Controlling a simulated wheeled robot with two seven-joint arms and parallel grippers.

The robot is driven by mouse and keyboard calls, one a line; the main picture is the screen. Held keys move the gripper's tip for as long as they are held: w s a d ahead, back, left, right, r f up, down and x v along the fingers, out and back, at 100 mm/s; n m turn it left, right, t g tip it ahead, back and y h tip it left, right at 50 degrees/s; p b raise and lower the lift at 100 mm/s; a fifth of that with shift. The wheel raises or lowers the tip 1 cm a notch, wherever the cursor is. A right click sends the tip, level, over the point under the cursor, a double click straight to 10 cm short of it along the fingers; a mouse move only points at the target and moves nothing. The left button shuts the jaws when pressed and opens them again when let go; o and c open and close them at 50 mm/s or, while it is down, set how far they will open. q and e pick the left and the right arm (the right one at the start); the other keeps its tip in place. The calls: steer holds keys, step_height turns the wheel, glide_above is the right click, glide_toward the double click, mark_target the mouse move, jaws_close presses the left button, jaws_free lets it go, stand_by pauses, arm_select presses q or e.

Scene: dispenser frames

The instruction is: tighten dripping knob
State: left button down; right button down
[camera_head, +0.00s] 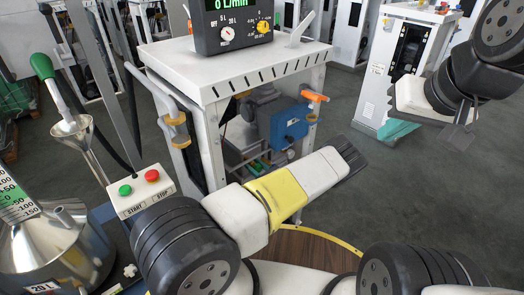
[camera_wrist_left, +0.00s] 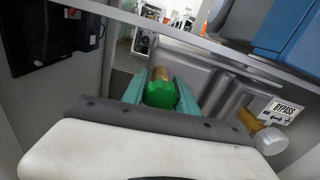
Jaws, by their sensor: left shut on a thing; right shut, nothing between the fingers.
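In the left wrist view, a green knob (camera_wrist_left: 160,95) on a brass stem sits between the two teal fingers of my left gripper (camera_wrist_left: 159,87). The fingers press on both sides of the knob, and the gripper is shut on it. No drip can be made out. In the head view I cannot clearly make out the left gripper's fingers or this knob among the parts inside the dispenser frame (camera_head: 190,62). My right gripper (camera_head: 398,131) is at the upper right of the head view, shut and empty, in front of another white cabinet and apart from the dispenser.
The left wrist view shows a BYPASS label (camera_wrist_left: 284,110) beside a brass-and-white fitting (camera_wrist_left: 262,133). In the head view, a blue box (camera_head: 290,124) and an orange handle (camera_head: 314,96) are in the frame. A START/STOP box (camera_head: 141,190) and a steel vessel (camera_head: 55,248) stand at left.

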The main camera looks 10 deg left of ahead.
mark_target(259, 170)
arm_select(q)
steer(key=shift+m, duration=0.6)
steer(key=c, duration=0.9)
jaws_free()
steer(key=shift+c, duration=0.2)
steer(key=v, duration=0.7)
steer(key=shift+s+d, duration=0.1)
steer(key=shift+d, duration=0.1)
steer(key=shift+s+d, duration=0.15)
steer(key=shift+s, duration=0.05)
